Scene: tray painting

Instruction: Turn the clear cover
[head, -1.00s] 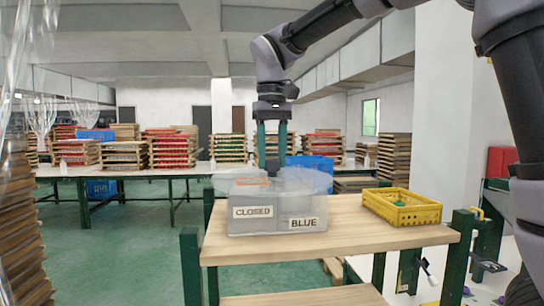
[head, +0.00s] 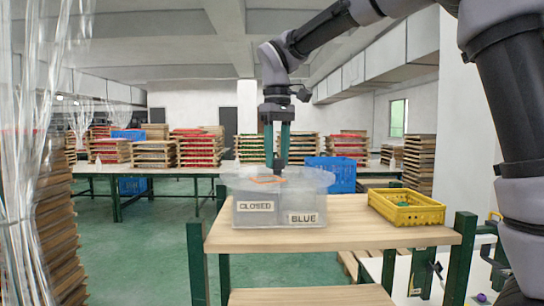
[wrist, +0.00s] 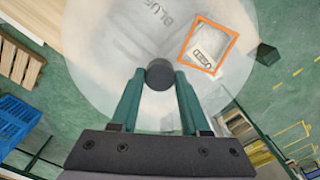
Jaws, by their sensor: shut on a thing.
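The clear cover (head: 318,180) is a round see-through disc on top of a grey box (head: 262,214). The box front bears a CLOSED label (head: 256,206) and a BLUE label (head: 303,218). In the wrist view the cover (wrist: 100,50) has a dark round knob (wrist: 159,74) at its middle. My gripper (wrist: 158,85) points down and is shut on this knob, one finger on each side. An orange square outline (head: 267,179) marks the cover off-centre; in the wrist view it frames a partly legible label (wrist: 210,48). Faint BLUE lettering shows through the cover.
The box stands on a wooden table (head: 350,235) with green posts. A clear plastic curtain (head: 35,150) hangs at the far left. Stacked trays and a blue crate (head: 332,172) are behind.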

